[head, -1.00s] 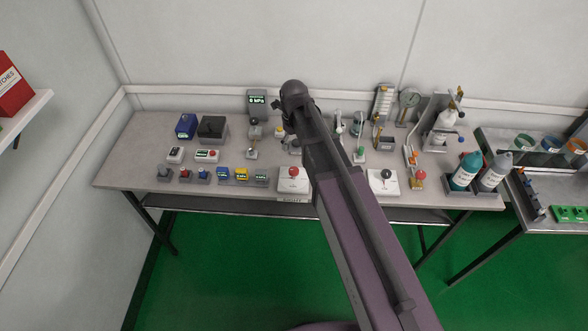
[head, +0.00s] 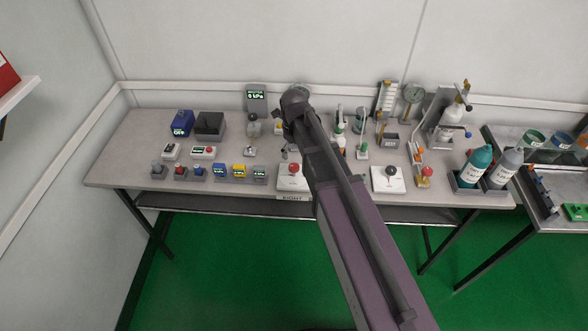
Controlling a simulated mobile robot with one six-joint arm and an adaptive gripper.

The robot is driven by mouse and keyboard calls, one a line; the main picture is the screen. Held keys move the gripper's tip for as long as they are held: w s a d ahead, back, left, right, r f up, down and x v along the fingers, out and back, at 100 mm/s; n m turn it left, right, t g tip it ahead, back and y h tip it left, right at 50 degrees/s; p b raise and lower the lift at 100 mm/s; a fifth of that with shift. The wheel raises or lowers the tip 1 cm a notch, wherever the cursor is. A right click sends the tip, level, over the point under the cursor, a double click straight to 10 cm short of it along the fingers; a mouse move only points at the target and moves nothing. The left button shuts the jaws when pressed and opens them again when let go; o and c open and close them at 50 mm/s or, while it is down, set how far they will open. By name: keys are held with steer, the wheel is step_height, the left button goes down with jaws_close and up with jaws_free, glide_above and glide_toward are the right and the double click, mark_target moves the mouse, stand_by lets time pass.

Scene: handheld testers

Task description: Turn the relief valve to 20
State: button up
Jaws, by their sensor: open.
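I cannot tell for certain which device is the relief valve. A grey device with a round knob (head: 253,126) stands at the back of the bench, below a display reading 0 kPa (head: 257,98). A small device with a lever (head: 249,151) stands in front of it. My arm reaches over the middle of the bench, and its dark wrist covers several devices just right of the knob.
A row of small coloured testers (head: 220,172) lines the front left of the bench (head: 125,165). White pads with a red knob (head: 294,170) and a dark knob (head: 390,172) lie at the front. Bottles (head: 475,165) stand at the right end. A gauge (head: 413,94) stands at the back.

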mark_target(294, 166)
steer(key=shift+f+b, duration=3.2)
steer(key=shift+f, duration=0.3)
steer(key=c, duration=1.2)
